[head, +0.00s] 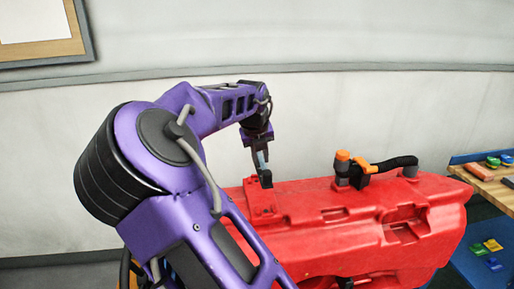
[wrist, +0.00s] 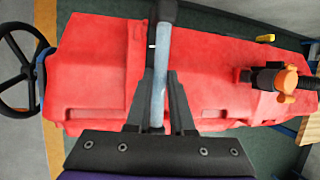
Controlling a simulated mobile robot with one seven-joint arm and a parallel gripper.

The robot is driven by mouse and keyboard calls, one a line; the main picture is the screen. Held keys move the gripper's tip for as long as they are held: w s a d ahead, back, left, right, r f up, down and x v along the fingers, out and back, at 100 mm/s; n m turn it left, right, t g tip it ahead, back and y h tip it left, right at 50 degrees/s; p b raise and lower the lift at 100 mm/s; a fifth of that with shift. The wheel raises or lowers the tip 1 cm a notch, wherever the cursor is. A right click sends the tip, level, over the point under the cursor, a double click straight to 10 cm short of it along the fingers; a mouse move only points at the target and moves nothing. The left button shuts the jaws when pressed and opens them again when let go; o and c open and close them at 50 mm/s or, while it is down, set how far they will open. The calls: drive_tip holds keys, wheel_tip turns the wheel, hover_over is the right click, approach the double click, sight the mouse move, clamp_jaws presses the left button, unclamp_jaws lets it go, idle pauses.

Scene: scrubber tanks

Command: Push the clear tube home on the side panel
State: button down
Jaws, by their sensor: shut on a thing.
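My gripper (head: 264,174) is above the left end of the red tank (head: 335,225) in the head view, pointing down. In the wrist view, my gripper (wrist: 163,45) is shut on the clear tube (wrist: 160,75), a pale blue-grey length running between the dark fingers. A bit of the tube (head: 261,158) shows between the fingers in the head view. A raised red panel with small dark holes (head: 263,208) lies below the gripper on the tank.
An orange-capped black fitting (head: 342,165) with a black hose (head: 395,163) stands on the tank's right part. A steering wheel (wrist: 20,70) is at the wrist view's left edge. A wooden bench (head: 490,180) with coloured pieces is at far right. Space above the tank's middle is clear.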

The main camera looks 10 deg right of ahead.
sight(260, 170)
drive_tip(key=shift+w, duration=0.25)
drive_tip(key=shift+s+f, duration=0.15)
drive_tip(key=shift+f, duration=2.3)
drive_tip(key=shift+f, duration=0.15)
drive_tip(key=shift+f, duration=0.45)
drive_tip(key=shift+f, duration=0.2)
drive_tip(key=shift+f, duration=0.5)
drive_tip(key=shift+f, duration=0.15)
drive_tip(key=shift+f, duration=0.3)
